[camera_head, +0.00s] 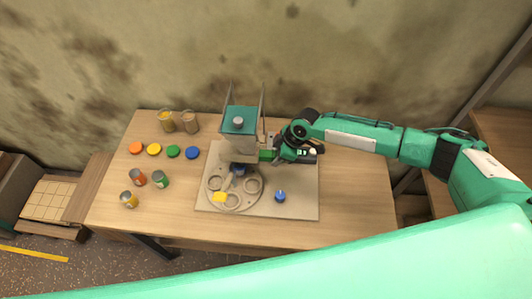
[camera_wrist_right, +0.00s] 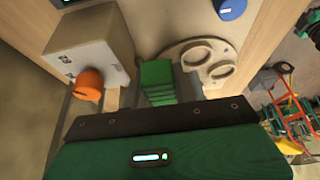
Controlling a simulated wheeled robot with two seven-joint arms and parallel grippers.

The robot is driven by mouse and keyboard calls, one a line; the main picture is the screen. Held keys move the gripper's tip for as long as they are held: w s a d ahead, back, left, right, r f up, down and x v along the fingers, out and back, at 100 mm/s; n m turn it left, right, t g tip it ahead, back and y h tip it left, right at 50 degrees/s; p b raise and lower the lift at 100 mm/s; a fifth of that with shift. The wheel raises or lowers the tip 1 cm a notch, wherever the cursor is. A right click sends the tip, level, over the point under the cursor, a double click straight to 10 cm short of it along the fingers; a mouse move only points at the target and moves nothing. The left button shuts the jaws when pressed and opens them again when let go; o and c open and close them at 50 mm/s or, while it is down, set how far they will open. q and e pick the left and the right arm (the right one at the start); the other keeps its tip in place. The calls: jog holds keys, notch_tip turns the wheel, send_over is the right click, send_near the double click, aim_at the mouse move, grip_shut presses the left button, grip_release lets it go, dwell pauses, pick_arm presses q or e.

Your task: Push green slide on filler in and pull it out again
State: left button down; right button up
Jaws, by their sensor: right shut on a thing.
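The filler (camera_head: 240,121) stands on a light base plate at the back of the table, with a green-topped hopper. The green slide (camera_wrist_right: 157,82) shows in the right wrist view between the fingers of my right gripper (camera_wrist_right: 160,95). In the head view the slide (camera_head: 266,155) sticks out at the right side of the filler. My right gripper (camera_head: 277,154) is shut on it, coming from the right. The far end of the slide inside the filler is hidden. My left gripper is not in view.
A round disc with ring holders (camera_head: 253,186) lies before the filler, with a yellow piece (camera_head: 219,197) by it. A blue knob (camera_head: 280,196) is on the plate. Colored lids (camera_head: 154,149), small cans (camera_head: 161,180) and two glasses (camera_head: 190,122) stand left. An orange knob (camera_wrist_right: 89,84) is near the gripper.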

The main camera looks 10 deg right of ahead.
aim_at(270, 154)
jog(key=shift+w+a, duration=0.2)
jog(key=shift+a, duration=0.55)
jog(key=shift+w+a, duration=0.15)
jog(key=shift+a, duration=0.6)
jog(key=shift+d+f, duration=0.1)
jog(key=shift+d, duration=0.05)
dwell(1.1)
jog(key=shift+s+d, duration=0.25)
jog(key=shift+d, duration=0.45)
jog(key=shift+s+d, duration=0.2)
jog(key=shift+d, duration=0.45)
jog(key=shift+s+d+p, duration=0.2)
jog(key=shift+d+p, duration=0.05)
jog(key=shift+d, duration=0.45)
jog(key=shift+s+d+p, duration=0.15)
jog(key=shift+d+p, duration=0.1)
jog(key=shift+d, duration=0.45)
jog(key=shift+a, duration=0.1)
jog(key=o, duration=0.7)
jog(key=shift+o, duration=0.2)
